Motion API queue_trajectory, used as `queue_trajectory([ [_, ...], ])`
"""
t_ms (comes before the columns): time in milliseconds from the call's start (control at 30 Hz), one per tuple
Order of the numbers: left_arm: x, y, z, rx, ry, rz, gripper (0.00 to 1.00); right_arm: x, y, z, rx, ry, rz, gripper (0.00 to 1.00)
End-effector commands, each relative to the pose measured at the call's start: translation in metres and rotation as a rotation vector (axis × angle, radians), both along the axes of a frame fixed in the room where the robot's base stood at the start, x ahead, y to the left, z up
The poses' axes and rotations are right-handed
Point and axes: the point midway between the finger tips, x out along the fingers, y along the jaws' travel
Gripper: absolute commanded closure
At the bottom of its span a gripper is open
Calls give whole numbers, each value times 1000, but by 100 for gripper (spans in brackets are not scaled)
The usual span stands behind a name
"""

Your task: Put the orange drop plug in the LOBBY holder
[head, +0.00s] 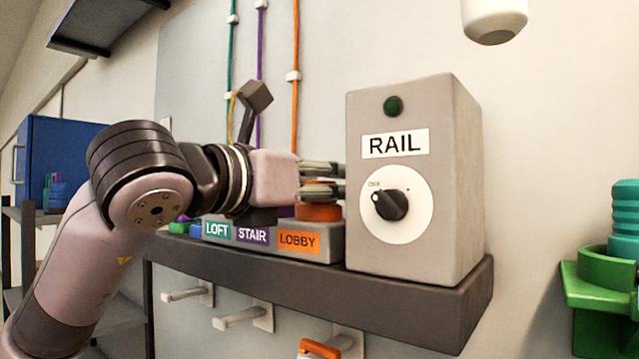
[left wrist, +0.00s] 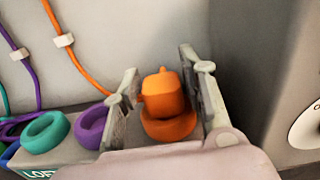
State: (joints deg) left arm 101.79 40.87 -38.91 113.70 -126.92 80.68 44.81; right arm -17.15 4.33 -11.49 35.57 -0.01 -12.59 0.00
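The LOBBY holder is an orange ring (left wrist: 168,128) on the grey block, behind the orange LOBBY label (head: 298,241). It also shows in the head view (head: 318,212). The orange drop plug (left wrist: 163,95) stands roughly upright at the ring; its lower end is hidden, so its depth cannot be told. My left gripper (left wrist: 165,90) has its fingers apart, one on each side of the plug, with a slight gap showing at the left. In the head view the left gripper (head: 322,180) reaches in above the holder, and its fingers hide the plug. My right gripper is not in view.
The grey RAIL box (head: 400,240) with a black knob stands close right of the gripper. Teal (left wrist: 45,131) and purple (left wrist: 92,126) rings lie left of the orange one. An orange cord (left wrist: 72,50) runs up the wall. Pegs (head: 240,317) project below the dark shelf (head: 420,305).

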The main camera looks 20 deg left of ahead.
Motion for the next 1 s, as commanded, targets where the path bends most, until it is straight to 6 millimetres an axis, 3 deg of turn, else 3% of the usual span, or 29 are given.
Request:
queue_trajectory([
  [100, 0, 0, 0, 0, 0, 0, 52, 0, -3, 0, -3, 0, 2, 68],
  [400, 0, 0, 1, 0, 0, 1, 51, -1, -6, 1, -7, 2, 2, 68],
  [567, 0, 1, 10, 0, 0, 1, 51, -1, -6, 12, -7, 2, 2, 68],
  [700, -28, 10, 2, -1, -6, 2, 51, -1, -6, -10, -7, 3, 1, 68],
  [1000, -89, 31, 3, 0, -4, 0, 51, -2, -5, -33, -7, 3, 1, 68],
])
